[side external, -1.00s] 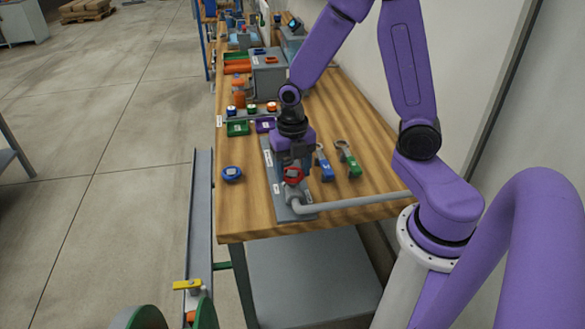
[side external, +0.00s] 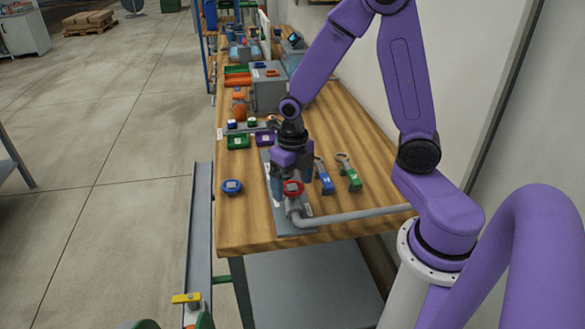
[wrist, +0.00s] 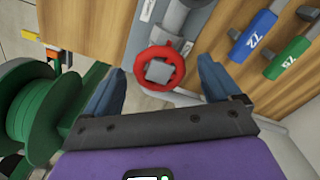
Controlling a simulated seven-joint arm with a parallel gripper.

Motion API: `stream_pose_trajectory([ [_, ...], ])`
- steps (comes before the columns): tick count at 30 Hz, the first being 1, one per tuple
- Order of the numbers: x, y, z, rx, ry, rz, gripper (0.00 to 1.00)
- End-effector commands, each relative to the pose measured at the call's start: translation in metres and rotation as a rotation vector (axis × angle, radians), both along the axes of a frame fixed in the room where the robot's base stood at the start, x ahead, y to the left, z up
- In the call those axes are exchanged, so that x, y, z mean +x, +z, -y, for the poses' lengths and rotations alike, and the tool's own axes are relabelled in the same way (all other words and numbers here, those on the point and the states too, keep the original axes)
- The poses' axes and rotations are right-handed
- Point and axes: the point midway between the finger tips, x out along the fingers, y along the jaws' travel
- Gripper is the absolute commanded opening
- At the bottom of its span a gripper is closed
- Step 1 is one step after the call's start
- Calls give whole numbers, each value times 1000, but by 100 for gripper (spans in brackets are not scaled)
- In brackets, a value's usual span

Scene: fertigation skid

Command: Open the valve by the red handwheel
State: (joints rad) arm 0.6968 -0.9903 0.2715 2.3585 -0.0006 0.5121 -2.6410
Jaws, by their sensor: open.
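The red handwheel (side external: 293,187) sits on a grey valve body and pipe near the front end of the bench. In the wrist view the red handwheel (wrist: 172,57) is a round ring with a square grey centre. My gripper (side external: 291,178) is above the wheel, pointing down. In the wrist view my gripper (wrist: 160,82) is open, with one blue finger on each side of the wheel. Gaps show between both fingers and the rim. I cannot tell the exact height of the fingertips relative to the wheel.
A blue knob (side external: 232,186) is left of the valve. Blue-handled (side external: 324,175) and green-handled (side external: 348,172) wrenches lie close to its right. A grey pipe (side external: 360,217) runs right from the valve. Green and purple trays are behind. Bare wood lies right of the wrenches.

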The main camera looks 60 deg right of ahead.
Motion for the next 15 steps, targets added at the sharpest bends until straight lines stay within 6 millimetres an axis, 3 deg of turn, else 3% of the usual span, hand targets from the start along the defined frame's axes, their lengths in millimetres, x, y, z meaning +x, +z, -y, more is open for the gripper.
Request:
stream_pose_trajectory([
  [8, 1, 29, -1, 3, 0, 7, 90],
  [15, 2, 75, -1, 2, 0, 9, 90],
])
